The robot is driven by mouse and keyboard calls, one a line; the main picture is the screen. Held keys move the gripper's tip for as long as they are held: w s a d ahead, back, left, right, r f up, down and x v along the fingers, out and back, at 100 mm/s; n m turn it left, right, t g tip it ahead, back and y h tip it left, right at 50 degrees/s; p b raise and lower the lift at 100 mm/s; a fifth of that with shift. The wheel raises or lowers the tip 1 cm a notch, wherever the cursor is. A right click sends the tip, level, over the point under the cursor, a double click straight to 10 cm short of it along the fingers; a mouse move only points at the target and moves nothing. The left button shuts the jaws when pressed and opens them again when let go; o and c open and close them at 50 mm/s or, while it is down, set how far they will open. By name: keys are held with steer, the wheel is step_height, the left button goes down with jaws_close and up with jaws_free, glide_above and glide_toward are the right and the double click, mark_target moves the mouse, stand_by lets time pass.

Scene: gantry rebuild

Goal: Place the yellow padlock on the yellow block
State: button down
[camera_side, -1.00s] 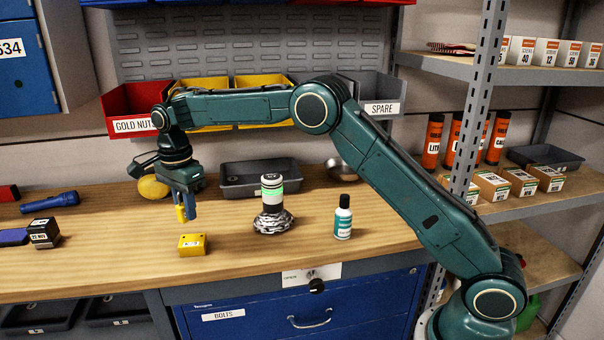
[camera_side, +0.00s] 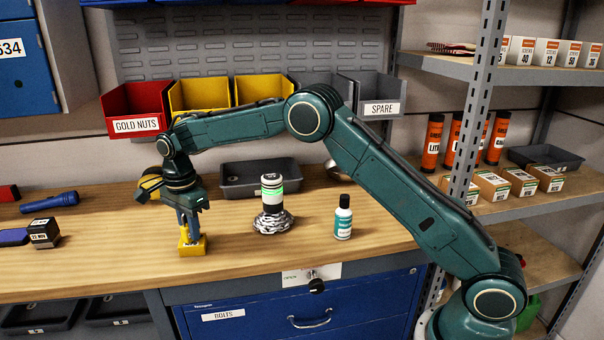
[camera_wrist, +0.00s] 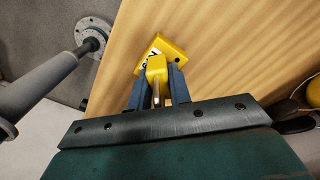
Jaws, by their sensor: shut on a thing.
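My gripper (camera_side: 189,230) is low over the bench, shut on the yellow padlock (camera_wrist: 157,68). In the wrist view the padlock sits between the two fingers, with its metal shackle toward the palm. The yellow block (camera_side: 193,248) lies on the wooden bench directly below the gripper. It also shows in the wrist view (camera_wrist: 174,55), with a dark marking on its face, partly covered by the padlock. The padlock is at the block's top; I cannot tell whether it touches. In the side view the fingers mostly hide the padlock.
A small dark box (camera_side: 44,233) and a blue flashlight (camera_side: 49,202) lie left. A grey tray (camera_side: 258,180) is behind. The bench around the block is clear.

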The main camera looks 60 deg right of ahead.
steer(key=shift+f, duration=0.1)
steer(key=c, duration=1.3)
jaws_free()
step_height(320, 180, up, 12)
